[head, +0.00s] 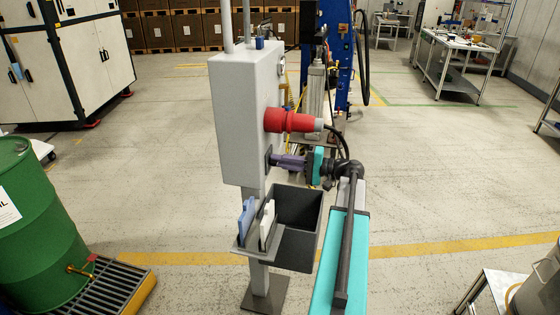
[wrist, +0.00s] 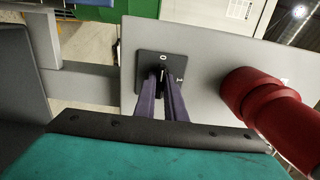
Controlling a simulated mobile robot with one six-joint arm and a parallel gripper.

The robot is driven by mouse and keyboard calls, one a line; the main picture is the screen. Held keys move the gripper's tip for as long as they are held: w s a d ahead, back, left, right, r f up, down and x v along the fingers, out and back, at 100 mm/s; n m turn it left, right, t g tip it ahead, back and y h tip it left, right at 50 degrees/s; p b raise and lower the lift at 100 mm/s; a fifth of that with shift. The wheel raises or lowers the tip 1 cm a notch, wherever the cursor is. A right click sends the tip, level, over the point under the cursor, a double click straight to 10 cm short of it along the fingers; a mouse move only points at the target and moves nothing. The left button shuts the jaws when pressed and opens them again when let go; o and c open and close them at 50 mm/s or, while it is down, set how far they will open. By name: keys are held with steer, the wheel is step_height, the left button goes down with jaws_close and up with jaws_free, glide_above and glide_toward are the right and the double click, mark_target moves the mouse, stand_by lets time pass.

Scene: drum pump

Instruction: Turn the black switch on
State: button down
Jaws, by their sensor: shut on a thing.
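The black switch (wrist: 145,62) is a square black plate with a knob on the side of the grey control box (head: 236,120). In the wrist view a white O mark shows at the plate's top and another small mark at its right. My gripper (wrist: 162,80) has its two purple fingers shut on the knob, one on each side. The fingers hide most of the knob, so I cannot tell which mark it points to. In the head view my gripper (head: 274,161) reaches the box from the right, and the switch (head: 267,157) is just an edge.
A red plug (head: 290,121) sticks out of the box just above my gripper. A grey bin (head: 300,215) with a blue and a white piece in front hangs below. A green drum (head: 35,235) stands at the left.

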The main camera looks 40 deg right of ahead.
steer(key=shift+m+p, duration=2)
steer(key=shift+p, duration=0.7)
steer(key=shift+r+m+p, duration=0.1)
steer(key=shift+m+p, duration=0.2)
steer(key=shift+p, duration=0.15)
steer(key=shift+d+m+p, duration=0.1)
steer(key=shift+m+p, duration=1.6)
steer(key=shift+p, duration=0.7)
